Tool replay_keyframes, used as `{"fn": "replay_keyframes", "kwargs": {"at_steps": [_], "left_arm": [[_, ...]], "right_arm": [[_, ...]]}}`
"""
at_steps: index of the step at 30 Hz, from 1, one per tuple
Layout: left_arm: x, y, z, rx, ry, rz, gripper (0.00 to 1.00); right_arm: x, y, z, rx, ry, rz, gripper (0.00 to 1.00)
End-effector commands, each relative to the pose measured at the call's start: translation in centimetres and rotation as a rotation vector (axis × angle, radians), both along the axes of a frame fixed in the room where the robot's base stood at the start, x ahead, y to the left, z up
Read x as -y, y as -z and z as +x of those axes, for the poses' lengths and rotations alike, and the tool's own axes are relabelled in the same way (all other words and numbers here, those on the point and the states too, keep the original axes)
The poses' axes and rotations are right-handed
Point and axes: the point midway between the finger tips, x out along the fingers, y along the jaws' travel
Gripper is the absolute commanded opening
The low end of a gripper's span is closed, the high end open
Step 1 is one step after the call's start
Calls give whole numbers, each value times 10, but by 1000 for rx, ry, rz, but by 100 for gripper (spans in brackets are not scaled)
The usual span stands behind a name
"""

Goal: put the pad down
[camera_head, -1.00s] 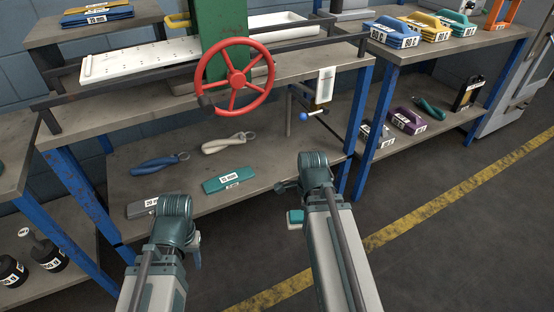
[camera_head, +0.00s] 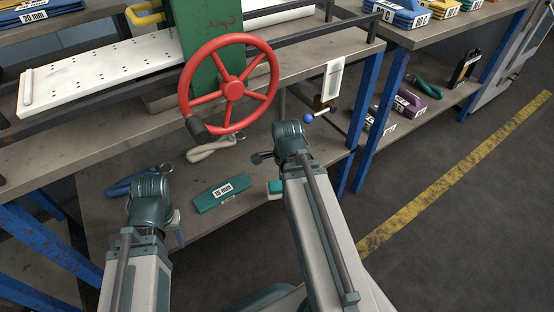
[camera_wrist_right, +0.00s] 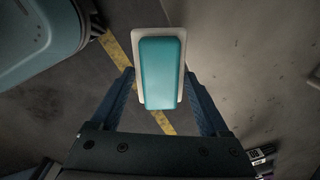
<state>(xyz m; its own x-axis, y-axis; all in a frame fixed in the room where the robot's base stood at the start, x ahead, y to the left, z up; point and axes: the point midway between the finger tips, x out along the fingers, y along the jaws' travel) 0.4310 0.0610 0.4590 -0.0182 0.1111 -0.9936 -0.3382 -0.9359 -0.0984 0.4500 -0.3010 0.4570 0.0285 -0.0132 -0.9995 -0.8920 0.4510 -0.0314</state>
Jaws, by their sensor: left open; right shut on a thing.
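The pad (camera_wrist_right: 160,72), teal on a white base, is in my right gripper (camera_wrist_right: 160,95) in the right wrist view, between its two dark fingers. In the head view a teal and white bit of the pad (camera_head: 275,187) shows beside my right wrist, near the lower shelf's front edge. The right fingers are hidden there behind the arm. My left gripper (camera_head: 176,226) is open, mostly hidden behind its own wrist, in front of the lower shelf.
The lower shelf (camera_head: 240,222) holds a teal 15 mm block (camera_head: 222,192), a blue-handled tool (camera_head: 130,186) and a pale-handled tool (camera_head: 212,147). A red handwheel (camera_head: 232,90) hangs above. A blue-ended lever (camera_head: 309,118) is close to my right wrist. Floor at right is clear.

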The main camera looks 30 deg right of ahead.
Motion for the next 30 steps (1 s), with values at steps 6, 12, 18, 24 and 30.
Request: {"fn": "replay_keyframes", "kwargs": {"at_steps": [6,12,18,24,30], "left_arm": [[0,5,0,0,-1,0,50],[0,10,0,0,-2,0,50],[0,14,0,0,-3,0,50],[0,15,0,0,-4,0,50],[0,16,0,0,-4,0,50]], "right_arm": [[19,5,41,0,1,0,18],[42,10,88,0,1,0,18],[61,14,126,0,0,0,18],[69,15,143,0,0,0,18],[69,16,143,0,0,0,18]]}}
